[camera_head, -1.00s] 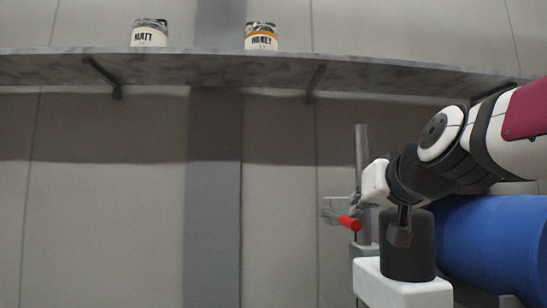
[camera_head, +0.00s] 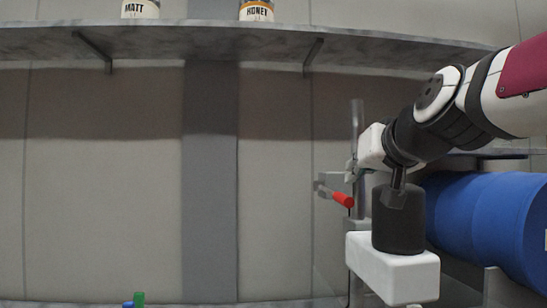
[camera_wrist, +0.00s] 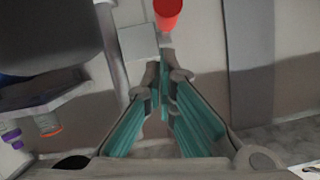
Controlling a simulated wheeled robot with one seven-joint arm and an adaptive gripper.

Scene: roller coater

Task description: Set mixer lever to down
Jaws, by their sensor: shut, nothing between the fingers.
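The mixer lever with its red handle (camera_head: 342,199) shows in the head view, right of centre, on a grey metal bracket. Its red end points right and slightly down. In the wrist view the red handle (camera_wrist: 168,10) is at the top edge, partly cut off, just beyond my fingertips with a gap in the picture. My gripper (camera_wrist: 164,72) has its fingers with green pads together at the tips, and nothing is between them. In the head view the fingers are too small and overlapped to make out clearly.
A blue drum (camera_head: 490,215) lies on the right beside my arm. A grey shelf (camera_head: 210,38) with two labelled cans (camera_head: 256,11) runs along the wall. Small bottles with purple caps (camera_wrist: 12,138) are at the left of the wrist view. The left wall area is clear.

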